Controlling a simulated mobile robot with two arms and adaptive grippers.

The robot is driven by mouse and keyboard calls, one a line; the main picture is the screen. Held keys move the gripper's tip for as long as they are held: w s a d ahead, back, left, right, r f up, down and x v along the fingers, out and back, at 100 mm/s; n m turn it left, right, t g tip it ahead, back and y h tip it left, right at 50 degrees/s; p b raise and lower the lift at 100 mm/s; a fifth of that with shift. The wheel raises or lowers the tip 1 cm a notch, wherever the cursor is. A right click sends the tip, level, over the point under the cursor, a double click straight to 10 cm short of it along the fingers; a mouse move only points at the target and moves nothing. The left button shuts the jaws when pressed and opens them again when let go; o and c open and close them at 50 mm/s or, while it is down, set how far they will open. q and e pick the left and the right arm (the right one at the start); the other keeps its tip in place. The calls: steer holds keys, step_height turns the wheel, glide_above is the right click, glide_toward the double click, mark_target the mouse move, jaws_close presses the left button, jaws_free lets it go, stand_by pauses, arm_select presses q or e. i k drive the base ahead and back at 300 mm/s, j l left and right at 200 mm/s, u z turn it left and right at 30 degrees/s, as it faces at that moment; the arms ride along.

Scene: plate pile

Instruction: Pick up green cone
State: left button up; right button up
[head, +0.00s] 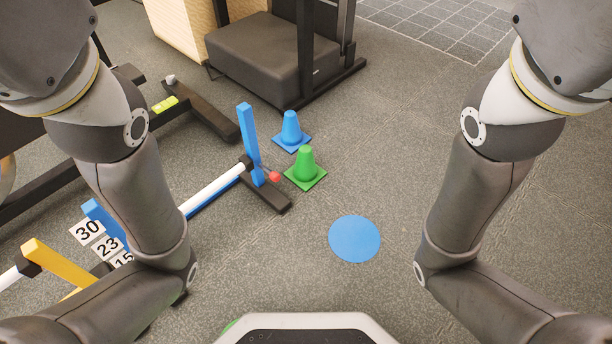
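The green cone (306,166) stands upright on its square base on the grey floor, near the middle of the head view. A blue cone (291,130) stands just behind it and slightly to the left. Both of my arms bend down along the left and right sides of the picture. Neither gripper shows in this view, so their state is hidden. Nothing is touching the green cone from above.
A blue hurdle post (250,144) with a white bar (214,190) stands left of the cones. A red ball (275,176) is close to the green cone. A flat blue disc (354,239) lies in front. A black padded bench (262,56) stands behind. Floor to the right is clear.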

mark_target(305, 173)
steer(key=i+j+u, duration=0.2)
steer(key=u, duration=0.2)
steer(key=i+j+u, duration=0.1)
steer(key=u, duration=0.3)
steer(key=i, duration=0.1)
